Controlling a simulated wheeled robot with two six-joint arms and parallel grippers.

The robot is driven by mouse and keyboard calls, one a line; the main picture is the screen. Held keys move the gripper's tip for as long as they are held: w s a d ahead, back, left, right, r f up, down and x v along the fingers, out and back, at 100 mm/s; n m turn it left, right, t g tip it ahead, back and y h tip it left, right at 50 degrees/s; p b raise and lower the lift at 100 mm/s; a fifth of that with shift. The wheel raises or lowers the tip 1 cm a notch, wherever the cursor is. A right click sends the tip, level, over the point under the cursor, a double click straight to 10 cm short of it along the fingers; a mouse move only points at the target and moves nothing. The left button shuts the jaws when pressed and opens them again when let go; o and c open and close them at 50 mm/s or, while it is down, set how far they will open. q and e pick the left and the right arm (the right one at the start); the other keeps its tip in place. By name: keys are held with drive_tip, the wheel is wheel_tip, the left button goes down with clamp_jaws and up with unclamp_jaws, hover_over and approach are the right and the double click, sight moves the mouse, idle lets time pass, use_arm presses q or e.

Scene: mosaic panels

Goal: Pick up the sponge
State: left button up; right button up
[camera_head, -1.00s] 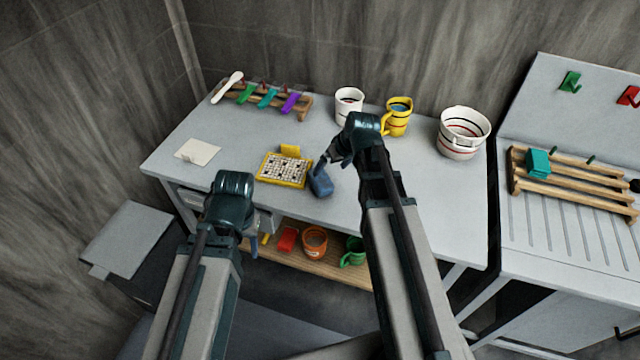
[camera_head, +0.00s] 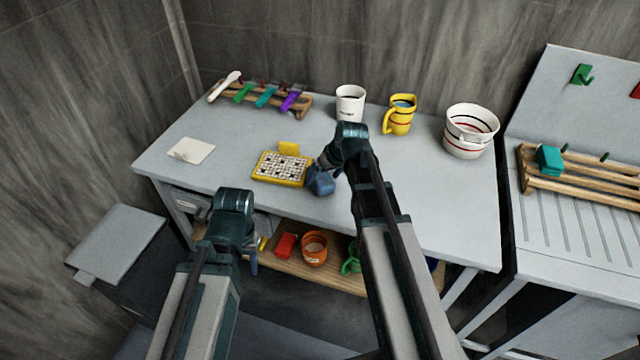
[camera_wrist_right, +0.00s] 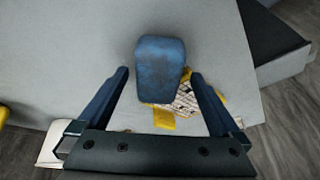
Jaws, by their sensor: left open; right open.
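A blue rounded block, which looks like the sponge (camera_head: 321,184), lies on the grey table just right of the yellow-framed mosaic panel (camera_head: 283,168). My right gripper (camera_head: 322,172) is directly over it in the head view. In the right wrist view the sponge (camera_wrist_right: 160,65) shows between and slightly beyond the two open fingers of my right gripper (camera_wrist_right: 160,78), with a gap on each side. My left gripper (camera_head: 253,262) is open, low in front of the table's front edge, away from the sponge; its fingers are partly hidden.
A white mug (camera_head: 350,103), a yellow mug (camera_head: 399,115) and a white striped bucket (camera_head: 470,132) stand behind my right arm. A wooden rack (camera_head: 262,97) with coloured tools is at the back left. The shelf below (camera_head: 330,276) holds several items.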

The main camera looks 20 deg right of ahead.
sight(323, 178)
drive_tip(key=b+x, duration=0.2)
drive_tip(key=x, duration=0.1)
drive_tip(key=shift+d+f, duration=0.1)
drive_tip(key=shift+f, duration=0.05)
drive_tip(key=shift+c, duration=0.3)
drive_tip(key=c, duration=1.3)
drive_tip(key=shift+c, duration=0.2)
drive_tip(key=shift+r, duration=0.25)
